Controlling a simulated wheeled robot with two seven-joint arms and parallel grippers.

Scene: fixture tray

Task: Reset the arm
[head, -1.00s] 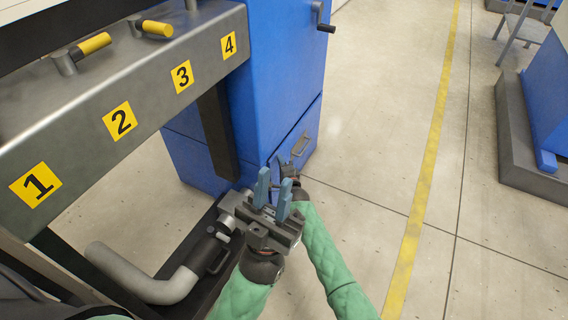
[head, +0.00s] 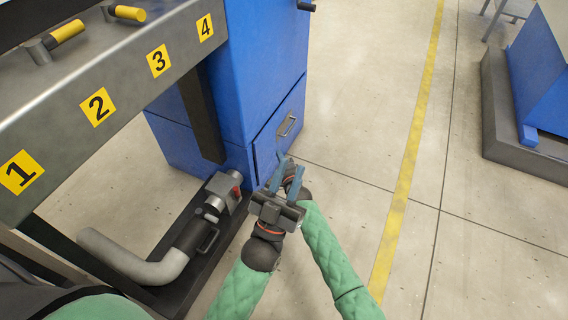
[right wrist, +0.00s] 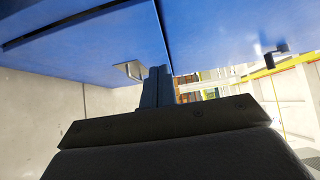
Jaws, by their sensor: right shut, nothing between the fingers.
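My left gripper (head: 287,172) is in the lower middle of the head view, in front of the blue cabinet. Its two blue-grey fingers stand apart, with nothing seen between them. My right arm comes in beside it from the lower right. Its gripper is mostly hidden behind the left gripper in the head view. In the right wrist view my right gripper (right wrist: 157,74) has its fingers together and empty, below blue panels.
A blue cabinet (head: 245,70) with a drawer handle (head: 287,124) stands close ahead. A grey bench (head: 130,75) with number labels 1 to 4 and yellow handles is at left. A grey pipe fitting (head: 150,265) lies below it. Open floor (head: 350,110) lies to the right.

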